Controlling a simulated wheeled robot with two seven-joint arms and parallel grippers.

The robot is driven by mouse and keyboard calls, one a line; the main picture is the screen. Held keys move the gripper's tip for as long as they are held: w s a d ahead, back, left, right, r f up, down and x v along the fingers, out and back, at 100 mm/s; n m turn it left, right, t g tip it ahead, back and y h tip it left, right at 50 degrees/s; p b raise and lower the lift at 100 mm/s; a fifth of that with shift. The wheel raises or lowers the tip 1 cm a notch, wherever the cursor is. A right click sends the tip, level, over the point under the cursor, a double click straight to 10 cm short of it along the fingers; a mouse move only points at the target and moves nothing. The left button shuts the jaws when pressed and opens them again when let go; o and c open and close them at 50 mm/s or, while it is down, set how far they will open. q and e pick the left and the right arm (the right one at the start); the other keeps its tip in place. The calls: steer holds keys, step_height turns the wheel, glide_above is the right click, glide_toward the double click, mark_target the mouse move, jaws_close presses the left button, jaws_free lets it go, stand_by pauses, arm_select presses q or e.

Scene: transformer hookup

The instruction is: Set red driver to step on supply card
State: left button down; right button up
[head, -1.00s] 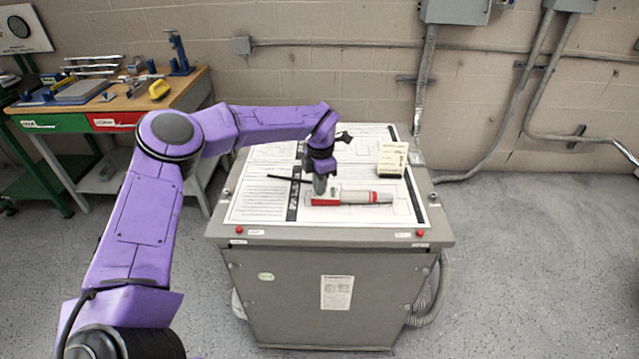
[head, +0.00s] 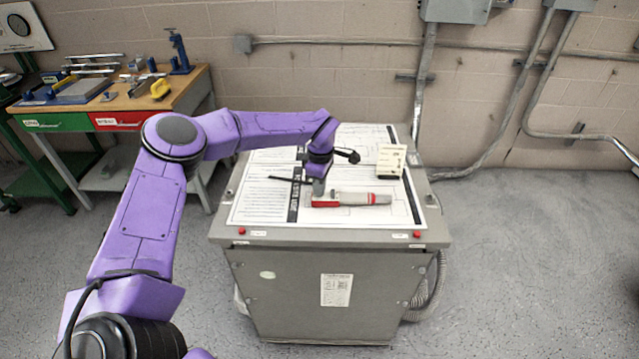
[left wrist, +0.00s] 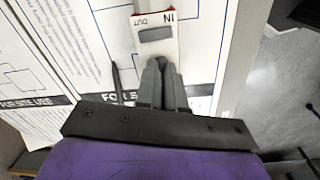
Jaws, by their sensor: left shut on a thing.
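The red driver (head: 327,203), red-sided with a white top, lies on or just over the printed sheet on the cabinet top. My left gripper (head: 319,193) comes down on its left part from above. In the left wrist view, the fingers of my left gripper (left wrist: 161,65) are close together at the near end of the driver (left wrist: 154,35). Its white face has a grey window and lettering. A white cylinder with a red band and grey tip extends to its right in the head view; I cannot tell whether it is a separate piece. No clearly marked supply card is legible. My right gripper is not in view.
The printed sheet (head: 262,205) covers most of the grey cabinet top (head: 330,236). A cream block (head: 391,160) with small print stands at the back right. A thin black rod (head: 283,179) lies left of the gripper. A workbench (head: 130,103) with tools stands at the left.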

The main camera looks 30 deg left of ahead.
arm_select(q)
steer(key=shift+m, duration=1.1)
steer(key=shift+p, duration=0.3)
steer(key=c, duration=1.2)
jaws_free()
steer(key=shift+c, duration=0.2)
step_height(320, 180, up, 10)
steer(key=b, duration=0.2)
steer(key=shift+s+d+r, duration=0.15)
steer(key=shift+d+r, duration=0.05)
steer(key=shift+r, duration=0.05)
steer(key=shift+s+f, duration=0.1)
steer(key=shift+f, duration=0.05)
